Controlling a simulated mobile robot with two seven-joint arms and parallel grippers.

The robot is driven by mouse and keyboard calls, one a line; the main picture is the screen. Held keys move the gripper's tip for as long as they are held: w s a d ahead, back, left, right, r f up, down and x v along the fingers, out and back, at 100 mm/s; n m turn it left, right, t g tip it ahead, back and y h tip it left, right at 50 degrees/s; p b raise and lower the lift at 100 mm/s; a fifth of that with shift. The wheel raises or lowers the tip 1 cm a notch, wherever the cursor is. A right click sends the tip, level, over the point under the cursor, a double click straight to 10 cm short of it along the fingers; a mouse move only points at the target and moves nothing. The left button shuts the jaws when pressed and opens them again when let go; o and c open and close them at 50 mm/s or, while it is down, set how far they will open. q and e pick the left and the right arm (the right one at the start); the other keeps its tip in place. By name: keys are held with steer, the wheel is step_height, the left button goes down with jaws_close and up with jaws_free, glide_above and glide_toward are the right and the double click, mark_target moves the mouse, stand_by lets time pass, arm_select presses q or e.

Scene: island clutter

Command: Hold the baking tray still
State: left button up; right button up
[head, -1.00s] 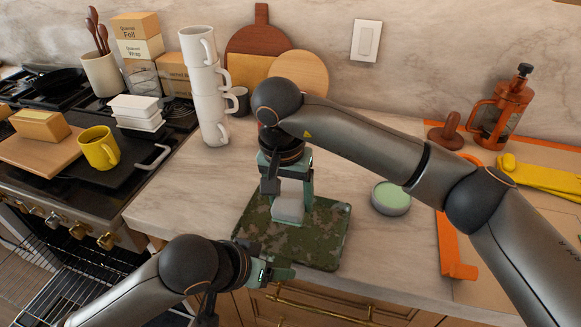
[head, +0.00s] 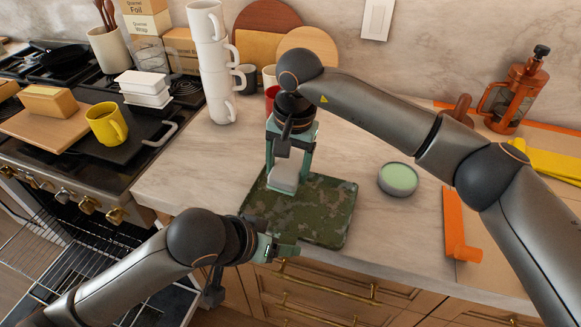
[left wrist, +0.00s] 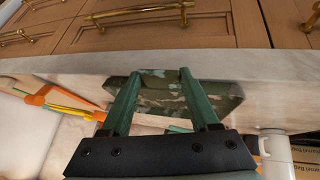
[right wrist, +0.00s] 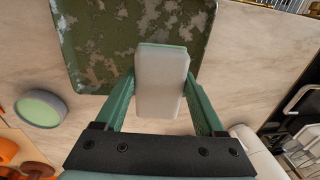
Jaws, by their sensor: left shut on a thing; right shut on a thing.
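The baking tray (head: 320,215) is a dark rectangle with mottled green and pale stains, lying on the marble counter near its front edge. My left gripper (head: 275,250) is at the tray's front edge, shut on it. The left wrist view shows the tray (left wrist: 160,92) between and beyond the fingers. My right gripper (head: 289,160) points down over the tray's far left part, shut on a pale grey block (head: 284,178) with a green face. In the right wrist view the block (right wrist: 160,85) is between the fingers, over the tray's edge; contact underneath is unclear.
A round tin with a pale green top (head: 398,179) stands right of the tray. A stack of white mugs (head: 214,70) stands behind left. An orange tool (head: 457,228) lies at the right. The stove with a yellow mug (head: 106,124) is left. Counter between tray and tin is clear.

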mark_target(302, 201)
step_height(302, 201, down, 4)
steer(key=shift+f, duration=0.2)
steer(key=shift+s+d+f, duration=0.1)
steer(key=shift+d, duration=0.25)
steer(key=d, duration=0.1)
steer(key=s+d, duration=0.1)
steer(key=d, duration=0.1)
steer(key=shift+w+a, duration=0.2)
steer(key=shift+a, duration=0.45)
steer(key=shift+w+a, duration=0.15)
steer(key=shift+a, duration=0.45)
steer(key=shift+w+a, duration=0.2)
steer(key=shift+a, duration=0.4)
steer(key=shift+f, duration=0.45)
steer(key=shift+s+d, duration=0.3)
steer(key=shift+d, duration=0.6)
steer(key=shift+s+d, duration=0.3)
steer(key=shift+d, duration=0.55)
